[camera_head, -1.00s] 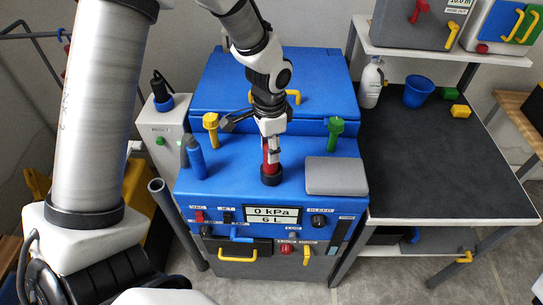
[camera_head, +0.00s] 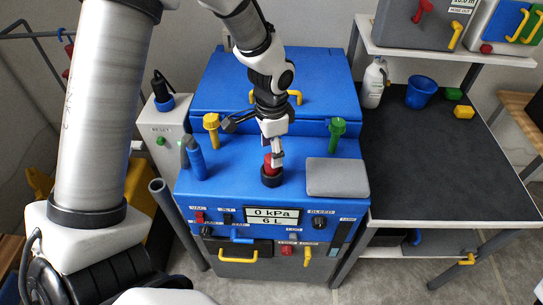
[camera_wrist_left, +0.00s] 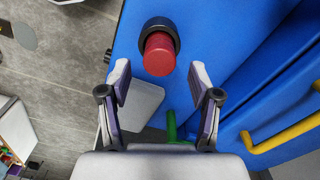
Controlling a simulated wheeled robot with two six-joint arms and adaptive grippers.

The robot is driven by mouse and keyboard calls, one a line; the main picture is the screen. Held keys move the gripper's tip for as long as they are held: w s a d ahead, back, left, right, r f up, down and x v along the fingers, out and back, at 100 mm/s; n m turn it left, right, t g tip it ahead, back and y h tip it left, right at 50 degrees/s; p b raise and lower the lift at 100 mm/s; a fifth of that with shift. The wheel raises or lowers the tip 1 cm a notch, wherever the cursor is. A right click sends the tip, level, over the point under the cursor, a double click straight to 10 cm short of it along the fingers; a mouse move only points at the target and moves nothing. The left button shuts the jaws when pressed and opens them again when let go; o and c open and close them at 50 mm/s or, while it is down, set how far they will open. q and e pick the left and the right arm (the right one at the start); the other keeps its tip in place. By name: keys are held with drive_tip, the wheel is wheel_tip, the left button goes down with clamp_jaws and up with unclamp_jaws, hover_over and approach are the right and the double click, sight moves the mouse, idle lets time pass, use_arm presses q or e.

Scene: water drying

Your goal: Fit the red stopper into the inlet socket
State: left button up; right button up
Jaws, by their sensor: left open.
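The red stopper (camera_head: 268,163) stands upright in the black ring-shaped socket (camera_head: 271,181) on top of the blue machine. In the left wrist view the stopper (camera_wrist_left: 159,56) projects from the black collar (camera_wrist_left: 156,25), and its lower end is hidden inside. My left gripper (camera_head: 274,151) is just above the stopper in the head view. In the left wrist view its two fingers (camera_wrist_left: 160,82) are spread wide, with the stopper centred beyond their tips and no finger touching it. My right gripper is in neither view.
A grey pad (camera_head: 337,177) lies right of the socket. A green handle (camera_head: 335,132), a yellow handle (camera_head: 212,129) and a blue cylinder (camera_head: 196,160) stand around it. A dark table (camera_head: 440,165) with a bottle (camera_head: 373,84) and blue cup (camera_head: 420,92) is at right.

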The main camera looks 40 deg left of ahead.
use_arm(q)
wheel_tip(320, 180, up, 9)
drive_tip(key=shift+s, duration=0.1)
idle(0.5)
